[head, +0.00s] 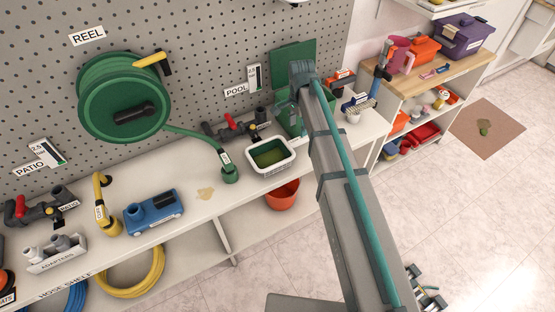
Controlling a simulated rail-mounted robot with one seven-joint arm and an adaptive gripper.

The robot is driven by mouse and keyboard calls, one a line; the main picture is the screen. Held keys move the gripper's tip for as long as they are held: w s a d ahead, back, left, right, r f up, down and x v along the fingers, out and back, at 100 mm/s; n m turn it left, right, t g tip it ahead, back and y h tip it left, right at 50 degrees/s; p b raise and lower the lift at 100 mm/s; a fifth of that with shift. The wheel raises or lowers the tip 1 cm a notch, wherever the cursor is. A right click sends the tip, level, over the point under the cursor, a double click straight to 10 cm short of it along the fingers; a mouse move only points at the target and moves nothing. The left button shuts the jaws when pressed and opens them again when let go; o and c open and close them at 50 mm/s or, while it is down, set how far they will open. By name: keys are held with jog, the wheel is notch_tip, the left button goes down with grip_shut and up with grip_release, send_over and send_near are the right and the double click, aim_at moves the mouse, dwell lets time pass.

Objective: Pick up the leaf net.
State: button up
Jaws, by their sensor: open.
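I cannot single out the leaf net with certainty. A blue-handled tool (382,67) with a pale striped head stands at the right end of the white shelf, right of my arm. My arm reaches from the lower right to the back of the shelf. My gripper (291,116) appears to be at its far end, pointing down by a green bin (291,127). It is open, with nothing visible held. Its fingertips are small and partly covered by my arm, so I cannot tell whether they touch anything.
A white tub (287,161) with green contents sits left of my arm. A green hose reel (103,91), valves (237,126) and a blue pump (153,211) lie left. A wooden-topped shelf (459,68) with a purple box (465,36) stands right. Open floor lies in front.

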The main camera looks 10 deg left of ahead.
aim_at(295, 141)
jog(key=shift+a+r+m, duration=0.3)
jog(key=shift+a+r, duration=0.05)
jog(key=shift+a, duration=0.2)
notch_tip(295, 141, down, 5)
jog(key=shift+f+p, duration=0.1)
jog(key=shift+p, duration=0.55)
jog(key=shift+w+d+f+p, duration=0.15)
jog(key=shift+f+p, duration=1)
jog(key=shift+f, duration=1.5)
grip_shut()
